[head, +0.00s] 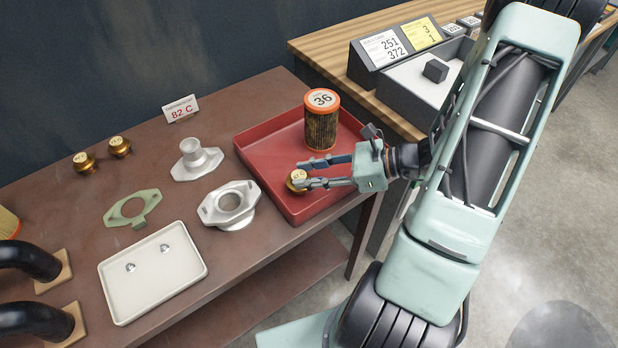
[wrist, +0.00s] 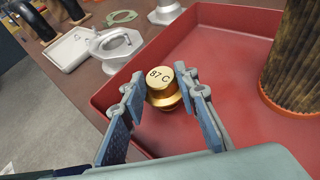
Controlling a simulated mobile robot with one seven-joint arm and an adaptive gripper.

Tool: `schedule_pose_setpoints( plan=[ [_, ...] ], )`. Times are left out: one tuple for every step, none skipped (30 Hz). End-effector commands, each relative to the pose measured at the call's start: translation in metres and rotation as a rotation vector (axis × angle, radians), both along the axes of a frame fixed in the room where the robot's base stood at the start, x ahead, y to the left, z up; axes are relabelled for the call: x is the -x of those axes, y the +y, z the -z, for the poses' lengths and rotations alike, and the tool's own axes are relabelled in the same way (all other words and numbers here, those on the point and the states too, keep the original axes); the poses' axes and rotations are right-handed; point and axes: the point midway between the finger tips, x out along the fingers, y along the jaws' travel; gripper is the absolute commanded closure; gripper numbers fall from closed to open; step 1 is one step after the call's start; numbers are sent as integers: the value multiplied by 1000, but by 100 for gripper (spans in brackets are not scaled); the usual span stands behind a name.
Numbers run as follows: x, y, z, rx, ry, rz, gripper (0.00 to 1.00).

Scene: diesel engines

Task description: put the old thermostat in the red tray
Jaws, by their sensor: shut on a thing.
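My gripper (head: 305,172) is shut on a small brass thermostat (head: 297,179) in the head view. In the wrist view the thermostat (wrist: 161,84) sits between the two fingers and its top reads "87 C". It is over the near left part of the red tray (head: 264,142). I cannot tell whether it touches the tray floor. The red tray also fills much of the wrist view (wrist: 215,58). Two more brass thermostats, one (head: 84,163) and another (head: 119,147), stand at the back left of the table, near a card reading "82 C" (head: 180,108).
An orange-topped filter marked 36 (head: 321,122) stands in the tray's back right. Left of the tray are a metal housing (head: 230,206), a flanged outlet (head: 196,160), a green gasket (head: 131,209) and a white tray (head: 150,285) with two small bolts. Black hoses (head: 35,322) lie at far left.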

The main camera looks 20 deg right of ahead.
Motion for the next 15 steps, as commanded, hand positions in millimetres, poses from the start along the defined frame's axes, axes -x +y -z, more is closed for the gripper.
schedule_pose_setpoints(
  plan=[
    [0, 0, 7, -1, -1, 1, 97],
    [0, 0, 7, -1, -1, 1, 97],
    [0, 1, 6, -1, -1, 1, 97],
    [0, 0, 6, -1, -1, 1, 97],
    [0, 0, 5, 0, 0, 1, 97],
    [0, 0, 5, 0, 0, 1, 97],
    [0, 0, 5, 0, 0, 1, 97],
    [0, 0, 5, 0, 0, 1, 97],
    [0, 0, 5, 0, 0, 1, 97],
    [0, 0, 5, 0, 0, 1, 97],
    [0, 0, 7, 0, 0, 1, 97],
    [0, 1, 8, 0, 0, 1, 97],
    [0, 1, 9, 0, 0, 1, 97],
    [0, 0, 9, 0, 0, 1, 71],
    [0, 0, 8, 1, -1, 1, 67]
  ],
)
